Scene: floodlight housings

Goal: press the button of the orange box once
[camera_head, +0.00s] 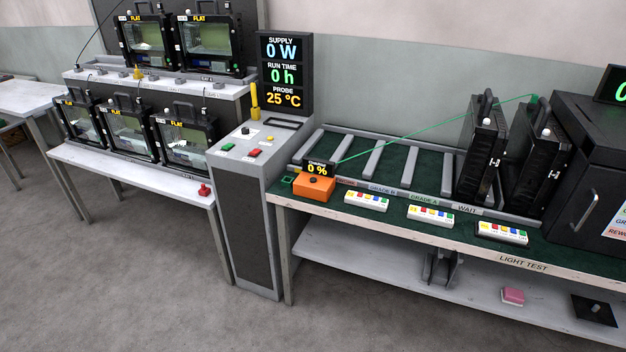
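The orange box (314,188) sits on the green-topped light-test bench at its left front corner, next to the grey control pedestal. A small black display (318,169) reading 0 % stands at its back. A small dark mark shows on the box's top; I cannot tell whether it is the button. A small green block or socket (287,181) is just left of the box. Neither of my grippers is in view, and nothing covers the box.
The pedestal (245,160) carries coloured buttons and a yellow upright handle. White button strips (367,201) line the bench (540,243) front. Black floodlight housings (483,150) stand in the rack at right. A thin green line (430,133) crosses above the rack. Grey floor ahead is clear.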

